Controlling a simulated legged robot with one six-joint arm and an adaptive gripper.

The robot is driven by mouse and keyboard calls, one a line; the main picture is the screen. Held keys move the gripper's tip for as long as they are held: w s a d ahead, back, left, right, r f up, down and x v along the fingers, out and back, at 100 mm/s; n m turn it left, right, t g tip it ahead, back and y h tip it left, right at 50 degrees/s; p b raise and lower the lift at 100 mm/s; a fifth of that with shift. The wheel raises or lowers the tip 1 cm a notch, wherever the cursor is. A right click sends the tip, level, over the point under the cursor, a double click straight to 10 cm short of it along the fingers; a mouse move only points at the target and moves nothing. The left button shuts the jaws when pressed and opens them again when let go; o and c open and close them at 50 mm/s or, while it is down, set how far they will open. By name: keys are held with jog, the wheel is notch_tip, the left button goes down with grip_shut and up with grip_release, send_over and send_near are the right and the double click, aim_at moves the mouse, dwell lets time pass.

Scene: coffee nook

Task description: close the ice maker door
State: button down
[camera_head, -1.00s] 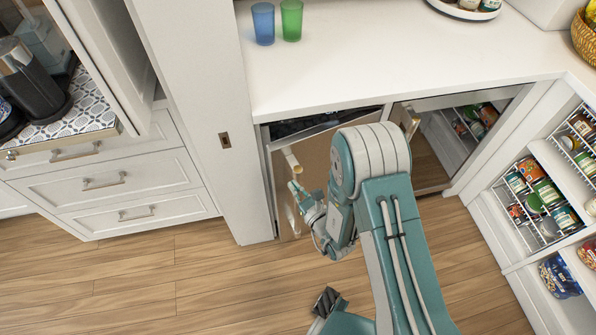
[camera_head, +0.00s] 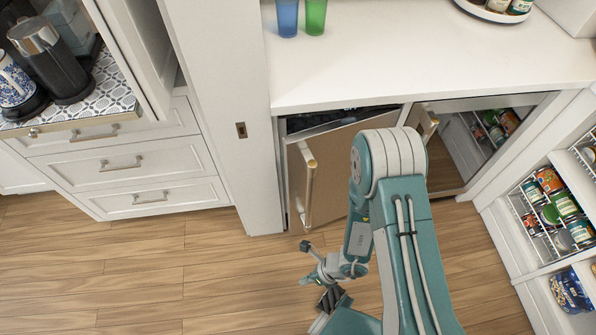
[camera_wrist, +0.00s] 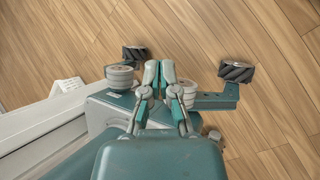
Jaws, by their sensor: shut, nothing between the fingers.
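The ice maker door (camera_head: 338,160) is a bronze-brown panel under the counter in the head view. It stands ajar, its left side out from the frame, with a dark gap along its top. Its upright handle (camera_head: 308,185) is near the left edge. My arm hides the right part of the door. My gripper (camera_head: 305,264) is below and in front of the handle, over the floor, apart from the door. In the wrist view my gripper (camera_wrist: 159,72) is shut and empty, seen above part of my own body; the door cannot be made out there.
The white counter (camera_head: 400,65) above holds a blue cup (camera_head: 288,17) and a green cup (camera_head: 316,16). Right of the door is an open cabinet (camera_head: 450,160). Pantry racks (camera_head: 548,205) stand at the right, drawers (camera_head: 140,160) at the left. The wood floor (camera_head: 180,260) in front is clear.

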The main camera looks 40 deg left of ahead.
jog(key=w+d+f+n+t+h, duration=0.35)
jog(key=d+h, duration=0.35)
jog(key=d, duration=0.4)
jog(key=w+n+t, duration=0.4)
jog(key=w+t, duration=0.2)
jog(key=w, duration=0.5)
jog(key=n+t+y, duration=0.4)
jog(key=t+y, duration=0.1)
jog(key=y, duration=1.3)
send_near(295, 167)
jog(key=shift+h, duration=0.3)
jog(key=x, duration=0.7)
jog(key=shift+w+a+r, duration=0.2)
jog(key=shift+a+r, duration=0.15)
jog(key=shift+a, duration=0.05)
